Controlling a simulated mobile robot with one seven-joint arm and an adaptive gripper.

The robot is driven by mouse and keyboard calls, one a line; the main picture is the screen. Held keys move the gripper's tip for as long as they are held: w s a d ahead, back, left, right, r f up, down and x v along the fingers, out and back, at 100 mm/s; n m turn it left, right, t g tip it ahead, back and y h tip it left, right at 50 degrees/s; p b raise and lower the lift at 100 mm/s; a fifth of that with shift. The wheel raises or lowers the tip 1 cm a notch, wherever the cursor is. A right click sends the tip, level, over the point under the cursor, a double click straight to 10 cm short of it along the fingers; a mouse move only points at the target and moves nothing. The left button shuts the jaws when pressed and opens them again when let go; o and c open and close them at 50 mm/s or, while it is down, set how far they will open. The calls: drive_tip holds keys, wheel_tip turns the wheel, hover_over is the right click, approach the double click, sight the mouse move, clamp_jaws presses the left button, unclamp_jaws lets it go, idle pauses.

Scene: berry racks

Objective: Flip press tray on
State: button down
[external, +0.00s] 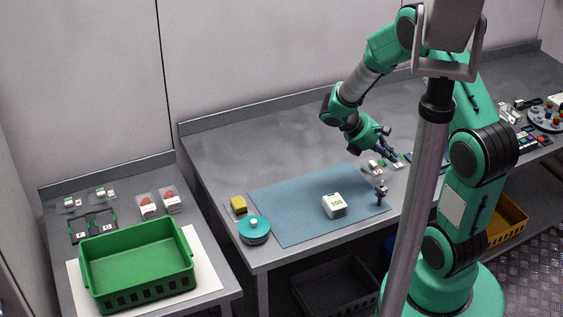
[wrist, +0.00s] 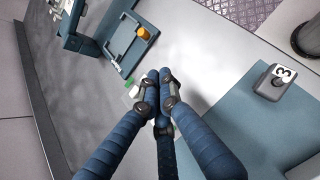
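A dark blue flat tray-like frame (wrist: 116,50) with an orange round knob (wrist: 143,32) lies at the upper left of the wrist view. It joins a darker upright part (wrist: 74,28); I cannot tell for sure that this is the press. In the external view a dark blue piece (external: 410,157) shows beside my gripper, mostly hidden by the pole and my arm. The tray frame is apart from the fingers.
A blue mat (external: 295,205) holds a white box marked 100 (external: 334,211). A grey block marked 3 (wrist: 273,83) is right of the fingers in the wrist view. Small white-and-green pieces (external: 375,168) lie near my gripper. A green crate (external: 137,268) stands on the left bench.

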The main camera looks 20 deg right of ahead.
drive_tip(key=b+x, duration=0.2)
drive_tip(key=x, duration=0.7)
drive_tip(key=shift+s+d+f, duration=0.1)
drive_tip(key=shift+d+f, duration=0.15)
drive_tip(key=shift+d, duration=0.05)
drive_tip(key=shift+s+d+r+b, duration=0.1)
drive_tip(key=shift+d+b, duration=0.15)
drive_tip(key=shift+d, duration=0.2)
drive_tip(key=shift+s+d+r+b, duration=0.1)
drive_tip(key=shift+d+b, duration=0.1)
drive_tip(key=shift+d, duration=0.25)
drive_tip(key=shift+s+d, duration=0.15)
drive_tip(key=shift+d, duration=0.7)
drive_tip(key=shift+d, duration=0.1)
drive_tip(key=shift+d, duration=0.25)
drive_tip(key=d+p, duration=0.1)
drive_tip(key=d, duration=0.8)
drive_tip(key=shift+a, duration=0.15)
